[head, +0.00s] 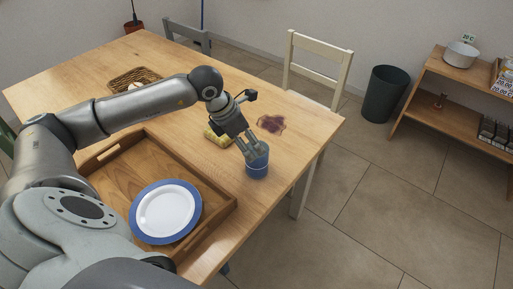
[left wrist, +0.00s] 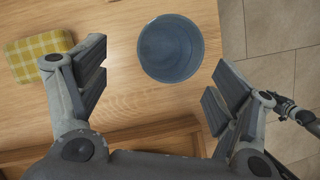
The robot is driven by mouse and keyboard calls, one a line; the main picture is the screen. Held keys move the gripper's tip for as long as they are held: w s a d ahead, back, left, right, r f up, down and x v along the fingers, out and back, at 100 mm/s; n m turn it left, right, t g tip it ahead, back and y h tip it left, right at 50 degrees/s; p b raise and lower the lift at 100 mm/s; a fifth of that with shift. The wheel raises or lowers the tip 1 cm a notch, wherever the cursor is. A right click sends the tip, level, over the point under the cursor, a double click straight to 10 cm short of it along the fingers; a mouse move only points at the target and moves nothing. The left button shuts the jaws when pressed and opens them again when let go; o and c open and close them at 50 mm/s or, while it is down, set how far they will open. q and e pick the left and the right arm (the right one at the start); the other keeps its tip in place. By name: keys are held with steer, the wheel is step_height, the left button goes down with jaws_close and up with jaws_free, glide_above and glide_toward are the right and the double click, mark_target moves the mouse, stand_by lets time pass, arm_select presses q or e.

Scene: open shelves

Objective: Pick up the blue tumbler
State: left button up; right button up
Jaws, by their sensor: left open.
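The blue tumbler (head: 257,166) stands upright on the wooden table near its right edge. In the left wrist view the tumbler (left wrist: 170,48) shows from above, its round mouth open, just beyond the fingertips and between their lines. My left gripper (head: 250,152) reaches down over the tumbler from behind it in the head view, covering part of its rim. In the left wrist view the gripper's fingers (left wrist: 157,88) are wide apart with bare table between them. I cannot tell whether a finger touches the tumbler. My right gripper is not in view.
A wooden tray (head: 222,213) with a blue-rimmed plate (head: 167,212) lies close to the tumbler. A yellow checked cloth or sponge (left wrist: 40,57) lies to its left. A dark stain-like patch (head: 271,124) and a basket (head: 133,80) are farther back. A chair (head: 317,70) stands beyond the table.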

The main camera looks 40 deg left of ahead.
mark_target(261, 158)
arm_select(q)
steer(key=shift+d+f, duration=0.6)
steer(key=shift+f, duration=0.15)
steer(key=x, duration=0.2)
steer(key=shift+d+f+p, duration=0.1)
steer(key=shift+f+p, duration=0.15)
steer(key=shift+p, duration=0.05)
steer(key=x, duration=0.2)
steer(key=p+x, duration=0.1)
steer(key=x, duration=0.1)
steer(key=shift+w+d, duration=0.15)
steer(key=shift+w, duration=0.35)
steer(key=shift+w+f, duration=0.25)
steer(key=shift+f, duration=0.25)
steer(key=c, duration=0.4)
steer(key=shift+s, duration=0.1)
steer(key=c, duration=0.5)
steer(key=shift+c, duration=0.9)
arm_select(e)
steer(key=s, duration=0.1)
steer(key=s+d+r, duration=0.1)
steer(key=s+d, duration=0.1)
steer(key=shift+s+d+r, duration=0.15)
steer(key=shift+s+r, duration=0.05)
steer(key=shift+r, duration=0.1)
